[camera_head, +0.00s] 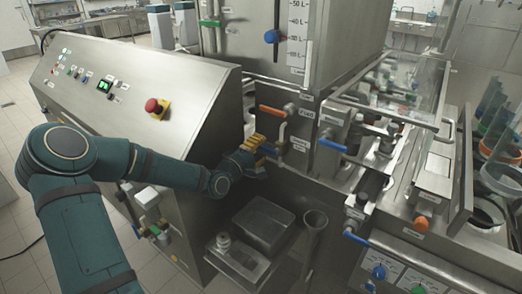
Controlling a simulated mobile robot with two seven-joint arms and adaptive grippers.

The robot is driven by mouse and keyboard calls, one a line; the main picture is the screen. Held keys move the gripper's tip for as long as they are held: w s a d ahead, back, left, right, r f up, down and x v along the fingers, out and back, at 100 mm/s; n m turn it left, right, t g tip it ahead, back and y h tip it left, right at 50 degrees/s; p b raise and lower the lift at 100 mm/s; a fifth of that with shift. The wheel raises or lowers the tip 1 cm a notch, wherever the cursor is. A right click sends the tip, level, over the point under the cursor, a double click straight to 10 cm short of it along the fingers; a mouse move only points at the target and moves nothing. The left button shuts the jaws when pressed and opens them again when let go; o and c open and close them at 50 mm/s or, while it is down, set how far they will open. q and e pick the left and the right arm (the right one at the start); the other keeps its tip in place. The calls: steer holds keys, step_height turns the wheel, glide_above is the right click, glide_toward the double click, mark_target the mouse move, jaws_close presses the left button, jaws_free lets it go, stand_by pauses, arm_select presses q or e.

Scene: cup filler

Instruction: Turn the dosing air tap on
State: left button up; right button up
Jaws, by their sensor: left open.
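My left arm comes in from the left and its gripper (262,153), with yellow fingertips, is open. It is at the front of the steel machine, just below an orange-handled tap (272,110). I cannot tell whether the fingers touch anything. A blue-handled tap (332,145) is to the right of the gripper, and another blue-handled tap (356,238) is lower right. The small labels are too blurred to read, so I cannot tell which tap is the dosing air tap. My right gripper is not in view.
A sloped control panel (110,62) with a red emergency button (154,106) stands left of the gripper. A grey bin (263,222) and a funnel-like tube (314,222) are below. Blue and green knobs sit lower right.

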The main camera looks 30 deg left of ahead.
arm_select(q)
steer(key=shift+w, duration=0.55)
jaws_close()
